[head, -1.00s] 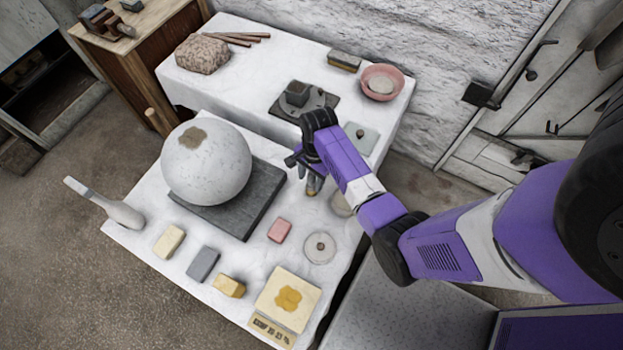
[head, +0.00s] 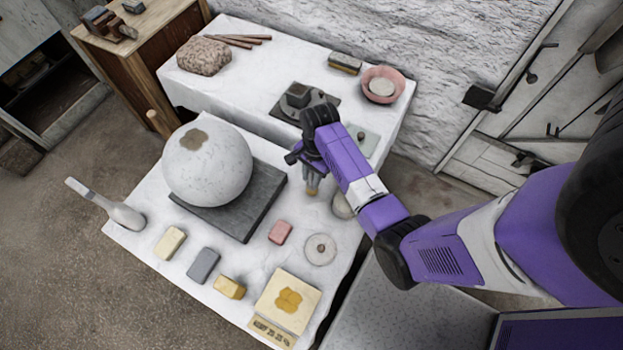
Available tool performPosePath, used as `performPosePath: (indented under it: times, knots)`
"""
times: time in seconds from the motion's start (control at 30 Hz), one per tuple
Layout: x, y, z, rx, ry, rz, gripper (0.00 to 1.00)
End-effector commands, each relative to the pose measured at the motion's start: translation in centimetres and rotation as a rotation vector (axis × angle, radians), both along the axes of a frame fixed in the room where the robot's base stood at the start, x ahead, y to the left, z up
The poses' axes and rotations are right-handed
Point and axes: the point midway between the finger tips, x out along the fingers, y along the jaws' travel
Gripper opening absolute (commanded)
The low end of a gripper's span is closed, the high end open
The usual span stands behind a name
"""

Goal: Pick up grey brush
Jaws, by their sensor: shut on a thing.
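The grey brush (head: 312,184) is in the head view, a small grey piece with a yellowish-brown lower end. My gripper (head: 311,172) is shut on it from above, pointing down over the right part of the front white table. The gripper and wrist hide the upper part of the brush. I cannot tell whether its lower end touches the tabletop.
A large plaster sphere (head: 207,165) on a dark slab (head: 250,205) stands left of my gripper. A pink block (head: 280,232), a round disc (head: 320,249) and a scale (head: 287,302) lie in front. A pink bowl (head: 383,84) stands on the back table.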

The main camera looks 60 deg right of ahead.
Motion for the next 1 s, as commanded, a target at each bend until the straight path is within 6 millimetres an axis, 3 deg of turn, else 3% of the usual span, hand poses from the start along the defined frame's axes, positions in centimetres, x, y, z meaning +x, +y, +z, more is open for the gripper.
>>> performPosePath:
  times: [0.53,0.7,1.0]
  knots:
    - [0.1,0.0,15.6,-0.002,-0.004,0.0,0.0]
    - [0.0,0.0,17.2,0.0,0.0,0.0,0.0]
    - [0.0,0.0,17.9,0.0,0.0,0.0,0.0]
